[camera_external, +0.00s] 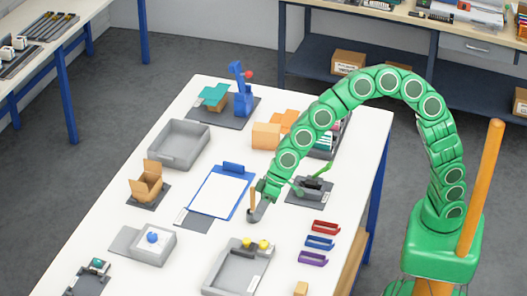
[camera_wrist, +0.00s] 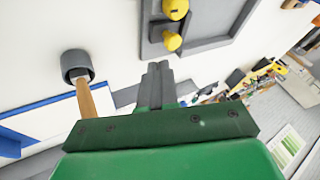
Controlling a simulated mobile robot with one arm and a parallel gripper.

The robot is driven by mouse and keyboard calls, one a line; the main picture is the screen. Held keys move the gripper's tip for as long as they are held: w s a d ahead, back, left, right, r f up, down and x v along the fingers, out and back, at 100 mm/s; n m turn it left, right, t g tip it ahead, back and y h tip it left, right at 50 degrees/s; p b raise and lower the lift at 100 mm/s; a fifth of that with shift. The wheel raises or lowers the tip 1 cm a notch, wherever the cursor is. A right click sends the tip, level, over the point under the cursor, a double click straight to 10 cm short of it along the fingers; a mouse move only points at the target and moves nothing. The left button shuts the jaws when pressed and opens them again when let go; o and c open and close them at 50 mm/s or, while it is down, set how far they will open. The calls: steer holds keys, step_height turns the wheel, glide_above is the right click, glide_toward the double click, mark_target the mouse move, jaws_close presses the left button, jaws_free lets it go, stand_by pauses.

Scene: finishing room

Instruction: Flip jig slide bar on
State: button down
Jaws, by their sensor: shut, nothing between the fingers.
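The likeliest jig is the grey panel (camera_external: 236,272) at the front middle of the table, with a dark bar (camera_external: 243,252) and two yellow knobs (camera_external: 263,244) along its far edge. I cannot tell for sure which part is the slide bar or how it is set. In the wrist view, the panel (camera_wrist: 222,20) is at the top, with the yellow knobs (camera_wrist: 172,42) at its left. My gripper (camera_external: 262,212) is over the table, just beyond the panel's far edge. In the wrist view my gripper (camera_wrist: 158,70) is shut and empty, apart from the knobs.
A wooden handle (camera_wrist: 98,100) in a dark cup (camera_wrist: 74,64) is close beside my gripper. A blue clipboard (camera_external: 218,193) lies left of it. A device with a green lever (camera_external: 326,168) and coloured pieces (camera_external: 320,242) are to the right.

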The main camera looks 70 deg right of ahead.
mark_target(247, 245)
steer(key=shift+x, duration=2.95)
steer(key=shift+a, duration=0.1)
steer(key=a, duration=0.4)
steer(key=shift+a, duration=0.55)
steer(key=shift+r, duration=0.2)
steer(key=shift+s+d+r, duration=0.1)
steer(key=shift+s+r, duration=0.05)
steer(key=shift+r, duration=0.1)
steer(key=v, duration=0.9)
steer(key=shift+d, duration=0.35)
